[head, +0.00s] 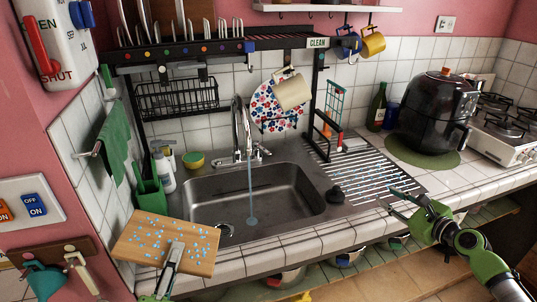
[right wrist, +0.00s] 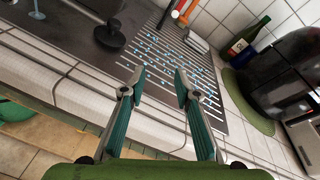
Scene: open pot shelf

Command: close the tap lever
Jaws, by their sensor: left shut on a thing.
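The chrome tap (head: 240,125) stands behind the sink, with small handles at its base. A water stream (head: 250,190) runs from its spout into the sink. A red lever (head: 38,45) is on a white wall unit at the upper left, lettered "SHUT" at its lower end; the upper word is partly cut off. My left gripper (head: 175,255) is shut on a wooden board (head: 150,235) with blue drops on it, at the sink's front left. My right gripper (head: 388,198) is open and empty above the counter's right front; its fingers also show in the right wrist view (right wrist: 160,75).
The sink (head: 300,190) has a wet ribbed drainboard (head: 370,170) at its right, with a black stopper (head: 336,194). A dish rack (head: 210,50) hangs above, with a cream mug (head: 292,92). A black fryer (head: 435,110) stands at the right. A green cloth (head: 113,140) hangs left.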

